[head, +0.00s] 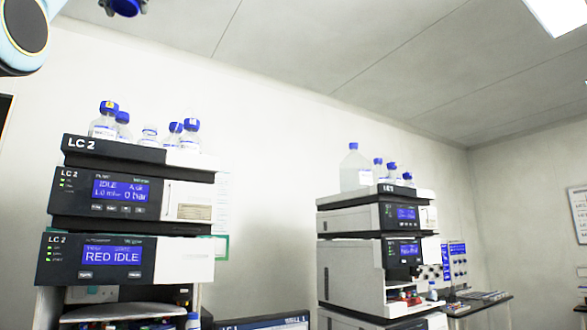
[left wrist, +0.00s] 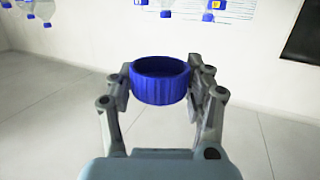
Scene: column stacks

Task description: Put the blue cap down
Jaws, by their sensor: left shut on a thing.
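The blue cap (left wrist: 160,82) is a ribbed ring-like screw cap in the left wrist view. My left gripper (left wrist: 160,84) is shut on it, with one finger on each side. In the head view the blue cap (head: 126,7) shows at the top edge, partly cut off, beside a small bit of my left gripper (head: 142,5). The cap is held in the air, high above the LC stacks. My right gripper is in neither view.
A left LC 2 stack (head: 112,152) bears several blue-capped bottles (head: 104,124) and one whose top looks white (head: 149,133). A second stack (head: 375,193) at the right bears a large bottle (head: 355,170) and smaller ones. A bench (head: 478,303) stands at the far right.

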